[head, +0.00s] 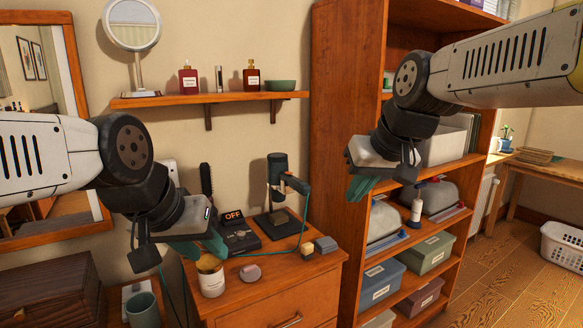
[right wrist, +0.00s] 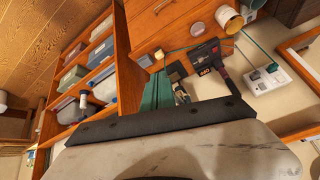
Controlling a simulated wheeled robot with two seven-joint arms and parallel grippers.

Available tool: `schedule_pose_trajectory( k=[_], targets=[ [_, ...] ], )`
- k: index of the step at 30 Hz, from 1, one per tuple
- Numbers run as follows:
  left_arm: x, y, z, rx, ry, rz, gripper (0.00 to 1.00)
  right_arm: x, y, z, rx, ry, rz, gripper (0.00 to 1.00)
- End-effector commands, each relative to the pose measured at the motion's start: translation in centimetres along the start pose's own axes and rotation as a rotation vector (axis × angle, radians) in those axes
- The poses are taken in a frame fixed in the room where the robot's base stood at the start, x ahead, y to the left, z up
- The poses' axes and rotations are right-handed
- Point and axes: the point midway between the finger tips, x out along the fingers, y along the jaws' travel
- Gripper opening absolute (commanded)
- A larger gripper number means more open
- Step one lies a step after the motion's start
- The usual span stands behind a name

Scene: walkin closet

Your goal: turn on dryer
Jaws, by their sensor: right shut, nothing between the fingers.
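My right gripper (head: 360,187) is shut and empty, right of the dryer in front of the tall shelf. Its teal fingers also show in the right wrist view (right wrist: 157,92).
A cream cup (head: 211,280), a pink round tin (head: 250,273) and small blocks (head: 325,245) stand on the dresser. A teal cable runs over its top. A wall shelf (head: 215,98) with bottles hangs above. A tall shelf unit (head: 335,150) with boxes stands right.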

Motion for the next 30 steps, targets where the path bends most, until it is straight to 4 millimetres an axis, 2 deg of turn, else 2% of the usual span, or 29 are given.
schedule_pose_trajectory(
  k=[1,6,11,15,18,22,25,30],
  targets=[
    [0.0,0.0,0.0,0.000,0.000,0.000,0.36,0.5,-0.1,-2.6,-0.023,-0.001,-0.005,0.00],
    [0.0,0.0,0.0,0.000,0.000,0.000,0.36,2.2,-0.5,-10.3,-0.102,0.009,-0.024,0.00],
    [0.0,0.0,0.0,0.000,0.000,0.000,0.36,4.8,-1.2,-17.1,-0.174,0.022,-0.044,0.00],
    [0.0,0.0,0.0,0.000,0.000,0.000,0.36,7.8,-1.9,-22.3,-0.233,0.033,-0.063,0.00],
    [0.0,0.0,0.0,0.000,0.000,0.000,0.36,9.9,-2.4,-25.2,-0.269,0.041,-0.074,0.00],
    [0.0,0.0,0.0,0.000,0.000,0.000,0.36,12.1,-2.9,-27.7,-0.304,0.051,-0.085,0.00],
    [0.0,0.0,0.0,0.000,0.000,0.000,0.36,13.2,-3.1,-28.9,-0.320,0.056,-0.091,0.00],
    [0.0,0.0,0.0,0.000,0.000,0.000,0.36,13.8,-3.2,-29.5,-0.330,0.060,-0.094,0.00]
  ],
)
